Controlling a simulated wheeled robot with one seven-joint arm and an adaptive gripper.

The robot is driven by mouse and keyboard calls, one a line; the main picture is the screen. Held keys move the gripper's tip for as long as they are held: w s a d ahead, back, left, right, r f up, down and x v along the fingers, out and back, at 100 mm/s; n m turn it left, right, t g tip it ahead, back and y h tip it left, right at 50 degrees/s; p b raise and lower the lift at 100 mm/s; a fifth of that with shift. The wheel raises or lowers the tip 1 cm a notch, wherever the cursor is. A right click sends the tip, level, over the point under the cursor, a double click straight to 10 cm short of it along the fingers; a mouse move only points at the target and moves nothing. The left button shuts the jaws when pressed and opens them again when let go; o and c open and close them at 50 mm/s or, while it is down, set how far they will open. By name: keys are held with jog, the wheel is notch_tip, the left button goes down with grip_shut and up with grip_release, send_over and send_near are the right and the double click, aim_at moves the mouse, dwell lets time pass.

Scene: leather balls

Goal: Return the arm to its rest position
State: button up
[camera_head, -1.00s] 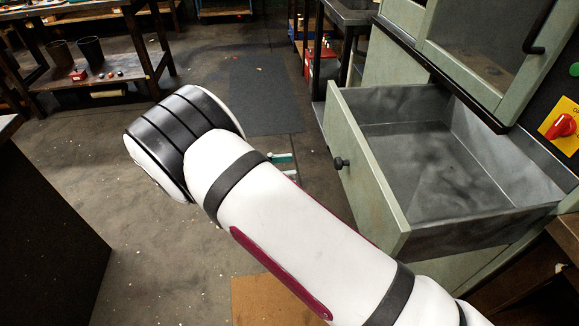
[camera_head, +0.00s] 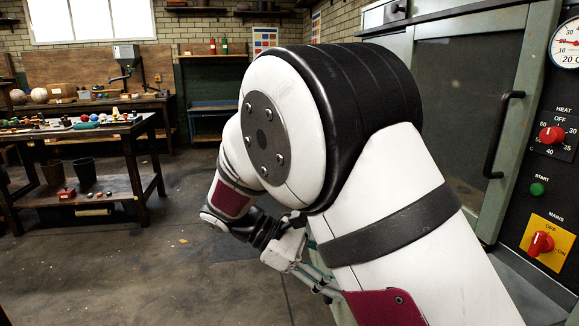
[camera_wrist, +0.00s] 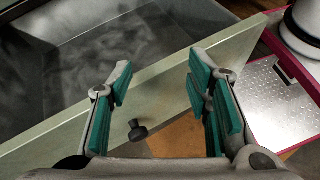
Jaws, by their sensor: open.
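My arm fills the middle and right of the head view, folded with its elbow high and the forearm hanging down behind it. My gripper shows in part low in the head view, with its fingers mostly behind my arm. In the wrist view my gripper (camera_wrist: 162,88) is open, with green-padded fingers spread apart and nothing between them. Below the fingers is the front panel of an open drawer (camera_wrist: 60,140) with a dark round knob (camera_wrist: 137,129). The inside of the drawer looks empty where it shows. I cannot tell the exact gap between fingers and panel.
A green cabinet with a glass door (camera_head: 465,110) and a control panel with red knobs (camera_head: 540,243) stands close at the right. A workbench (camera_head: 75,130) with small coloured items stands at the left. The floor (camera_head: 150,260) between is clear.

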jog(key=s+d+r+m+y, duration=0.1)
jog(key=d, duration=0.1)
jog(key=s+d+r+m+y, duration=0.1)
jog(key=s+d+r, duration=0.1)
jog(key=s+d+r+m+g+y, duration=0.1)
jog(key=s+d+r, duration=0.1)
jog(key=shift+s+d, duration=0.1)
jog(key=shift+s, duration=0.1)
jog(key=s+d+m+t+y, duration=0.2)
jog(key=s+m+y, duration=0.35)
jog(key=s, duration=0.55)
jog(key=s+d+m+t+y, duration=0.35)
jog(key=s+m, duration=0.25)
jog(key=s, duration=0.6)
notch_tip(320, 180, up, 19)
jog(key=t+p, duration=0.2)
jog(key=p, duration=1.4)
jog(key=shift+w+a+n, duration=0.2)
jog(key=shift+a+n, duration=0.15)
jog(key=shift+a, duration=0.05)
